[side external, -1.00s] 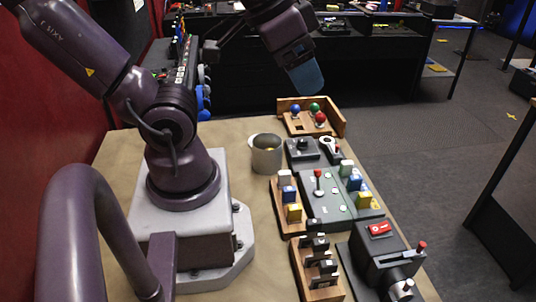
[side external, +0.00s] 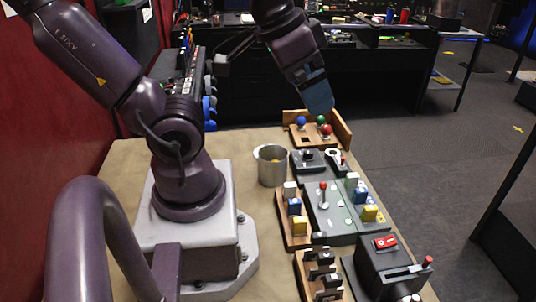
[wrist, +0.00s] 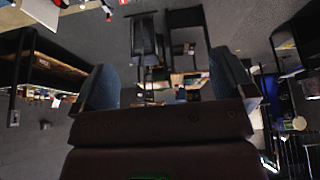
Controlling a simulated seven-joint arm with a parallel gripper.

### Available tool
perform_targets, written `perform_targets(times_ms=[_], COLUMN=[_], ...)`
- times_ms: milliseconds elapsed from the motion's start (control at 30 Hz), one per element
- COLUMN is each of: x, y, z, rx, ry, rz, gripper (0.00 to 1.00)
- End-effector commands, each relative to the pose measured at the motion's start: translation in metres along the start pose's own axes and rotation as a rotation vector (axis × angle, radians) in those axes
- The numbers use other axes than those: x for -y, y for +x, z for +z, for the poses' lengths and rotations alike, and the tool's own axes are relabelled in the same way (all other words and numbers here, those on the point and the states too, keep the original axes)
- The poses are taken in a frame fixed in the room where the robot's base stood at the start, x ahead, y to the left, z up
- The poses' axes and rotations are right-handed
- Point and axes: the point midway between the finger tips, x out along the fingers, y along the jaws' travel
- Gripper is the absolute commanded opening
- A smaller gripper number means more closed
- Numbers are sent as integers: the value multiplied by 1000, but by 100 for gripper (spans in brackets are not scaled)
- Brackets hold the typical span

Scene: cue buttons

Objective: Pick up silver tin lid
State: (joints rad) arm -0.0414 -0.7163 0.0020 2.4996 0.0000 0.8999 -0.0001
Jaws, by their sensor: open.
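A silver-grey tin (side external: 272,168) stands upright on the brown table, right of my arm's base. I cannot make out a separate silver lid for certain. My gripper (side external: 319,96), with blue fingers, hangs above the far end of the table, up and right of the tin and apart from it. In the wrist view my gripper (wrist: 165,85) has its two fingers wide apart with nothing between them.
A wooden tray (side external: 344,130) with red, green and blue balls sits below my gripper. Grey control panels (side external: 333,222), wooden block holders (side external: 286,222) and a dark box with a red switch (side external: 372,262) fill the right side. Bare table (side external: 128,168) lies left of my base.

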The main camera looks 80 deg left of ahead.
Motion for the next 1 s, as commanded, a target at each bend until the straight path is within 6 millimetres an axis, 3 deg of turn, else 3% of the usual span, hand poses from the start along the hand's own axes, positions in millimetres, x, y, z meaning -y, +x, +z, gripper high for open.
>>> perform_targets(times_ms=[167, 433, 567, 800, 900, 1000], x=[40, 136, 191, 278, 301, 322], y=[36, 101, 133, 178, 188, 191], z=[0, 9, 32, 93, 107, 102], rx=[181, 382, 442, 485, 466, 397], ry=[-201, -693, -946, -1328, -1418, -1476], rz=[-34, -73, -120, -254, -305, -345], gripper=[100, 100, 100, 100, 100, 100])
